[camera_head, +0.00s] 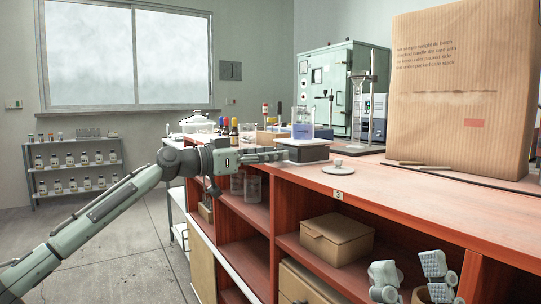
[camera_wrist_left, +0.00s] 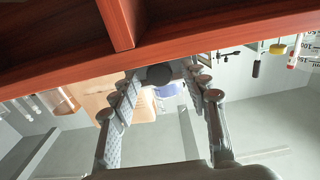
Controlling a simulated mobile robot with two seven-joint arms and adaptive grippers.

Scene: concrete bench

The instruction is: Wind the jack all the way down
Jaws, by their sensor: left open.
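The jack (camera_head: 304,153), with a pale top plate, stands on the red bench near its left end. A glass beaker (camera_head: 302,130) with blue liquid stands on it. My left gripper (camera_head: 280,156) reaches in from the left, at the jack's side. In the left wrist view, the open fingers of my left gripper (camera_wrist_left: 163,78) lie either side of a dark round knob (camera_wrist_left: 159,74); I cannot tell whether they touch it. My right gripper (camera_head: 411,275) is open and empty at the lower right, in front of the shelves.
A small round weight-like piece (camera_head: 338,167) lies right of the jack. Bottles (camera_head: 233,133) and glassware stand behind my left gripper. The bench's front right top is clear.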

